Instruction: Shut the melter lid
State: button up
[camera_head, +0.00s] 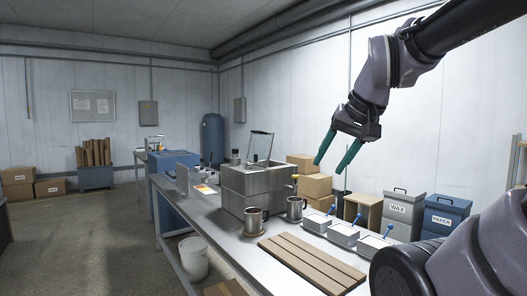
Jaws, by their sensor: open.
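The melter (248,183) is a grey boxy unit on the metal worktable. Its lid (262,145) appears as a framed, see-through panel standing raised, tilted up above the top of the box. My gripper (331,166) hangs in the air to the right of the lid in the picture. Its two green fingers are spread and point down, with nothing between them. The gripper looks apart from the lid and the melter. The inside of the melter is hidden from this angle.
Two metal mugs (255,221) of dark liquid, one near the melter's front, stand on the worktable (222,237). Several small trays with blue handles (343,234) and a slatted wooden board (311,262) lie to the right. Boxes and WAX and PAPER bins stand behind.

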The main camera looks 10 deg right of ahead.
aim_at(255, 147)
jog(key=i+j+z, duration=0.1)
jog(key=j+z, duration=0.15)
jog(key=j, duration=0.5)
jog(key=j+z, duration=0.3)
jog(key=j, duration=0.4)
jog(key=i+j, duration=0.25)
jog(key=j, duration=0.15)
jog(key=i+j+z, duration=0.1)
jog(key=i+j, duration=0.15)
jog(key=j, duration=0.15)
jog(key=i+j, duration=0.2)
jog(key=j, duration=0.2)
jog(key=z, duration=0.05)
